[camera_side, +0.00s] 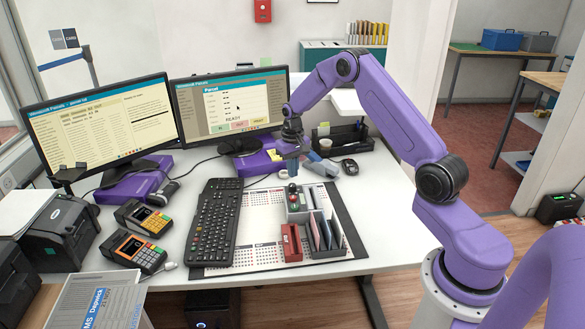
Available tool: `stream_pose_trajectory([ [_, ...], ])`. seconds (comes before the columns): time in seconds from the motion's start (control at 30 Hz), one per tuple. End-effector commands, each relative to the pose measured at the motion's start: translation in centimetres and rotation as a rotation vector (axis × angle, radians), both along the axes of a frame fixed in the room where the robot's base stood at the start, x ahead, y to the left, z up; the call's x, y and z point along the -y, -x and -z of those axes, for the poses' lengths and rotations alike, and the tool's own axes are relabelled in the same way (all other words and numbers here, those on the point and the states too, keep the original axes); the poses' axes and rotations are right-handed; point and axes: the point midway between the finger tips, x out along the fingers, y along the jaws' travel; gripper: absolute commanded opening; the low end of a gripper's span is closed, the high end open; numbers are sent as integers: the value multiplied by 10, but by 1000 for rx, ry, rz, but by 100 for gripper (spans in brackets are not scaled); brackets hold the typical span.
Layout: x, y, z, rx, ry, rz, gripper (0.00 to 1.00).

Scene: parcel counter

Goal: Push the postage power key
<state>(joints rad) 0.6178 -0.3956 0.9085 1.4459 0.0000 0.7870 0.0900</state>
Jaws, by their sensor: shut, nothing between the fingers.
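No key marked as a postage power key can be made out at this size. Two small keypad devices stand at the left of the white desk: one with yellow keys (143,218) and one with an orange panel (133,251); their labels are too small to read. My purple arm reaches in from the right. My gripper (292,172) points down, shut and empty, above the back of the desk in front of the right monitor. It is well to the right of both keypad devices. Its fingertips partly hide what lies behind them.
Below my gripper is a grey desk organizer (327,251) on a calendar mat (262,200), with a red box (291,243) beside it. A black keyboard (214,222) lies left of them. Two monitors (104,125) (231,108) stand behind. Black printers (58,233) fill the left edge.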

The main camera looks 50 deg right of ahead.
Motion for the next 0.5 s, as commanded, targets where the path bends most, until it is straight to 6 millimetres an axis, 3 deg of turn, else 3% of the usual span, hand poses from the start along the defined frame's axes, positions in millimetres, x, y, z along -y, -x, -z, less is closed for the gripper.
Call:
stream_pose_trajectory([
  [0.5, 0, 1, 58, -1, 0, -1, 0],
])
